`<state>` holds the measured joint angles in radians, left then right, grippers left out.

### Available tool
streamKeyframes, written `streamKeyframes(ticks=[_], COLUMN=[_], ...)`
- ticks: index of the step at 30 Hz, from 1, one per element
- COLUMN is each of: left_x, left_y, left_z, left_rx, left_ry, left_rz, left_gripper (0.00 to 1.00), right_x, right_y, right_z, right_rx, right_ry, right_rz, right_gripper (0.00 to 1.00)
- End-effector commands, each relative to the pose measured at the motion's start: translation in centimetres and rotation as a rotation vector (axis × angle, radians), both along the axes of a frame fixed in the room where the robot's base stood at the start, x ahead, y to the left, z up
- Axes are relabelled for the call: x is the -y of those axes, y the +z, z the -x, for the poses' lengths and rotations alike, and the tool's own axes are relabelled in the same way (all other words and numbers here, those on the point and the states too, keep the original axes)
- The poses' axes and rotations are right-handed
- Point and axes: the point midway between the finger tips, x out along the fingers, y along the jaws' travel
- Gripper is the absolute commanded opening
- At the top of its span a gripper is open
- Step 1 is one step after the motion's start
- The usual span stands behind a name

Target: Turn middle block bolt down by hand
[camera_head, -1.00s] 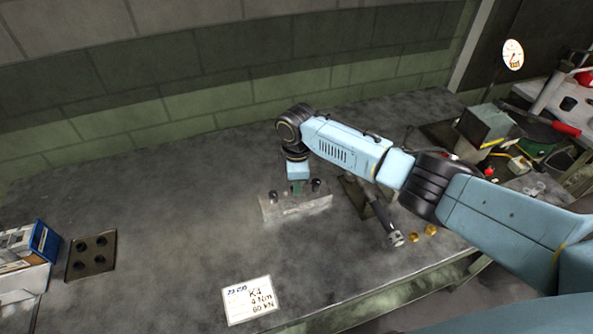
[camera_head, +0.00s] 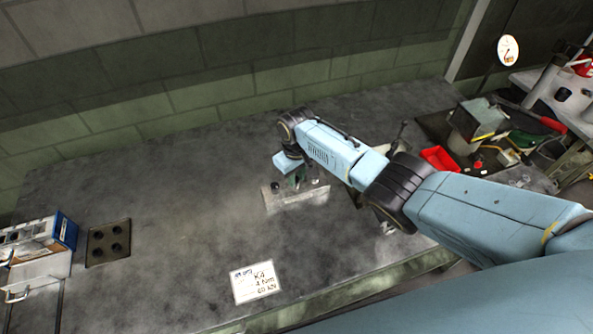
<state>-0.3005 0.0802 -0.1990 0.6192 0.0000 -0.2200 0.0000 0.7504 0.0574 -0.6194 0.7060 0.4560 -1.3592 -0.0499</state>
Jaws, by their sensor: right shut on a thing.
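The pale metal block (camera_head: 296,199) lies on the grey bench near the middle of the view. A dark bolt (camera_head: 275,187) stands at its left end and another dark bolt (camera_head: 315,181) at its right. My right gripper (camera_head: 295,183) points down over the middle of the block from behind. The light-blue gripper body sits turned at an angle to the block. My left gripper is not in view.
A card with writing (camera_head: 255,283) lies in front of the block. A dark plate with several holes (camera_head: 108,242) and a blue-and-white box (camera_head: 40,240) are at the left. A red tray (camera_head: 438,158) and clutter stand at the right. The bench left of the block is clear.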

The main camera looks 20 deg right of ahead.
Motion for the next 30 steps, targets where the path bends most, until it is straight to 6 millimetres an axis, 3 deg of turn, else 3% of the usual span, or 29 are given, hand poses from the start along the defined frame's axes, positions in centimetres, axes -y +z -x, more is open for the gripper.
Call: streamKeyframes(ticks=[18, 30], left_x=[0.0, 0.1], left_y=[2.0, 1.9], left_z=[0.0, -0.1], left_rx=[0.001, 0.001], left_ry=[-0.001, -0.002], left_rz=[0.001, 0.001], left_gripper=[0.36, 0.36], right_x=[-0.3, -0.3], right_y=[0.3, 0.3], right_z=[-0.1, -0.3], right_rx=[0.002, 0.009], right_ry=[-0.578, -0.607], right_rz=[-0.002, -0.001], right_gripper=[0.00, 0.01])
